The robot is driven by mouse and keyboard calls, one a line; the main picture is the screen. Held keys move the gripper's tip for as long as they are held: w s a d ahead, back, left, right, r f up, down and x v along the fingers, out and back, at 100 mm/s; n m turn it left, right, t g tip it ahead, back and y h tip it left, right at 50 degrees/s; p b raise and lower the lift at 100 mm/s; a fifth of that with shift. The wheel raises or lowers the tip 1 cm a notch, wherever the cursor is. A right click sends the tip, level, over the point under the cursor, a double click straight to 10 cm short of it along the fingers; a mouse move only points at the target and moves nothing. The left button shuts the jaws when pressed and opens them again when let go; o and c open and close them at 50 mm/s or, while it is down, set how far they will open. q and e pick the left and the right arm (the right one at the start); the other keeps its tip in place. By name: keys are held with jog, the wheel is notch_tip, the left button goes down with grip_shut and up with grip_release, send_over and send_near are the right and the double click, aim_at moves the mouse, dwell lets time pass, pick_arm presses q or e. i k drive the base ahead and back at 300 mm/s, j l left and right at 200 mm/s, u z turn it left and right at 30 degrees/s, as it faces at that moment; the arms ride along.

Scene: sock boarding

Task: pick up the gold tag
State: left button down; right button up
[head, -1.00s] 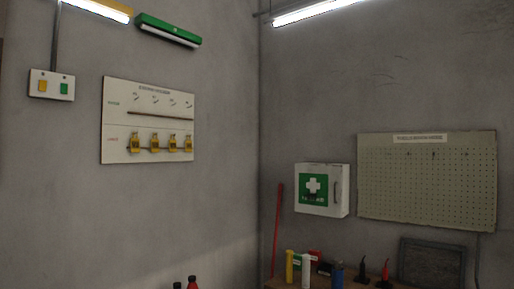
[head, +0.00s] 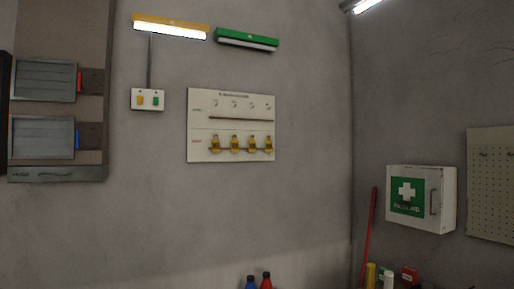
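Several gold tags hang in a row along the lower half of a white wall board (head: 231,103). The leftmost gold tag (head: 215,145) and the rightmost gold tag (head: 268,145) are in plain view. The upper row of the board has small hooks and a dark horizontal bar, with no gold tags on it. The lettering on the board is too small to read. Neither of my grippers shows in the head view.
A switch plate (head: 148,99) with a yellow and a green button is left of the board. A first-aid box (head: 420,198), a red pole (head: 369,235) and a pegboard (head: 492,185) are at right. Bottle tops (head: 266,281) show at the bottom.

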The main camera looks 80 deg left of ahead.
aim_at(268, 145)
jog(key=i+j+u, duration=0.15)
jog(key=u, duration=0.3)
jog(key=i+u, duration=0.65)
jog(key=u, duration=0.25)
jog(key=i+l+u, duration=0.1)
jog(key=i+u, duration=0.15)
jog(key=u, duration=0.2)
jog(key=i+j+u, duration=0.35)
jog(key=i, duration=0.15)
jog(key=i+u, duration=0.35)
jog(key=i, duration=0.15)
jog(key=i+u, duration=0.3)
jog(key=i, duration=0.2)
